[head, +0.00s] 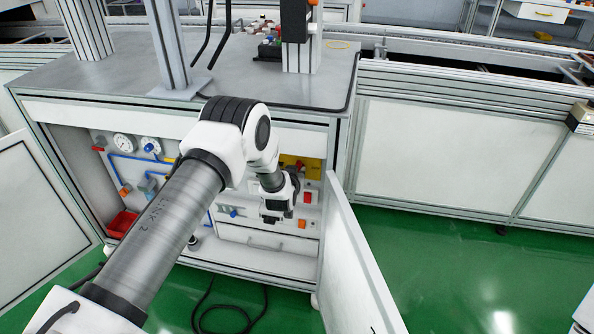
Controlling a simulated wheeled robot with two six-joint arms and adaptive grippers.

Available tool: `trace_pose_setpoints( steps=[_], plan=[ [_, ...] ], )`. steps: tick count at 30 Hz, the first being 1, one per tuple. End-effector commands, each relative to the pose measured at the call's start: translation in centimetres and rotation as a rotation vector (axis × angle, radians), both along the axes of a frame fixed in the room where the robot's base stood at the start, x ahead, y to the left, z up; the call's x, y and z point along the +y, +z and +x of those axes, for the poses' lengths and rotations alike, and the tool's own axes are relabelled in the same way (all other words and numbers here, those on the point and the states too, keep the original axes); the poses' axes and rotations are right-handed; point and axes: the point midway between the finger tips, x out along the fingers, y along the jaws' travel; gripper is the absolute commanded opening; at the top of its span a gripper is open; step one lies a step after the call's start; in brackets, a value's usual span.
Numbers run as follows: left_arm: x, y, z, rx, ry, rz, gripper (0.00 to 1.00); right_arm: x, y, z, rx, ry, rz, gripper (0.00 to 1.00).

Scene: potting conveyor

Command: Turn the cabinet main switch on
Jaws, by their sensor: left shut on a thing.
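The open cabinet (175,112) under the grey bench holds a panel of gauges, tubes and switches. A red main switch (299,164) on a yellow plate (314,172) sits at the panel's upper right, partly behind my arm. My left gripper (286,192) is inside the cabinet at this plate, just below the visible red part. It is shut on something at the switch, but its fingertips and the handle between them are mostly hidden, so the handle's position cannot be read. My right gripper is not in view.
The right cabinet door (358,265) stands open close to my left gripper; the left door (40,215) is open too. A red bin (122,223), a drawer (265,240) and an orange button (302,223) are inside. A black cable (230,306) lies on the green floor.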

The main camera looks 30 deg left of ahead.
Motion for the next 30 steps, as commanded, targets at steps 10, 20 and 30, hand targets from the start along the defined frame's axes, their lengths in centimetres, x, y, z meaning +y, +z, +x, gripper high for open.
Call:
trace_pose_setpoints(
  steps=[10,20,30],
  plan=[
    [-0.06,-0.11,-0.04,0.008,-0.001,0.025,0.00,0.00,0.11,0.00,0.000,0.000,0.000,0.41],
    [-0.05,-0.07,-0.02,0.007,-0.002,0.024,0.42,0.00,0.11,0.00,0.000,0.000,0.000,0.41],
    [-0.23,0.30,-0.72,0.007,-0.001,0.024,0.42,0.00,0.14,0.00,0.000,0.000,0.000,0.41]
  ],
)
